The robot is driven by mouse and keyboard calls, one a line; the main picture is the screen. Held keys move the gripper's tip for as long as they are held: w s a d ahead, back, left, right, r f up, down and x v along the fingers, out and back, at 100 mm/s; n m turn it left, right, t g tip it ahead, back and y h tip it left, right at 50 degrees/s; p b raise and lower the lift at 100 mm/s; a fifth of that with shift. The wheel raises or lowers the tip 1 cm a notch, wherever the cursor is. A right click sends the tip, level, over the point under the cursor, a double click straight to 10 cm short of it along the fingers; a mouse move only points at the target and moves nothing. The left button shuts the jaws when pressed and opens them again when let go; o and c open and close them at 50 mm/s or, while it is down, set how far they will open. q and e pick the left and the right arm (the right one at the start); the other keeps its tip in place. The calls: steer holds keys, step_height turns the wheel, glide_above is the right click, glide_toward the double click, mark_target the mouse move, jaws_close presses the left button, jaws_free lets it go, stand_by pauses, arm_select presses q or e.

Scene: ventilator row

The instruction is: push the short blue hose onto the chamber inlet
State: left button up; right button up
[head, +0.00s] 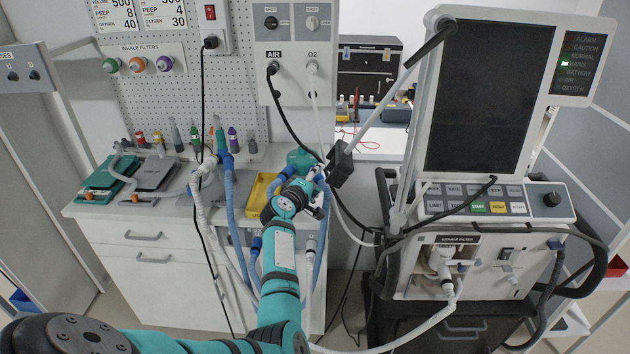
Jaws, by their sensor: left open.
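My left arm comes in from the lower left, and its gripper (322,178) is by the blue hoses near the front edge of the counter. The gripper is small and partly hidden by my wrist; its jaws are open. A blue hose (321,232) hangs beside the wrist on the right. Another blue piece (278,181) shows left of the wrist. I cannot tell which is the short blue hose, nor whether a hose touches the fingers. A teal part (301,158) shows just behind the wrist. The chamber inlet cannot be made out. My right gripper is out of view.
The ventilator (487,100) stands at the right, with a pale support arm and black block (341,164) close to my gripper. A yellow tray (259,193) sits beside my wrist. Cables cross behind.

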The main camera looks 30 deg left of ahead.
arm_select(q)
steer(key=shift+s, duration=0.15)
steer(key=v, duration=1.1)
steer(key=shift+s, duration=0.4)
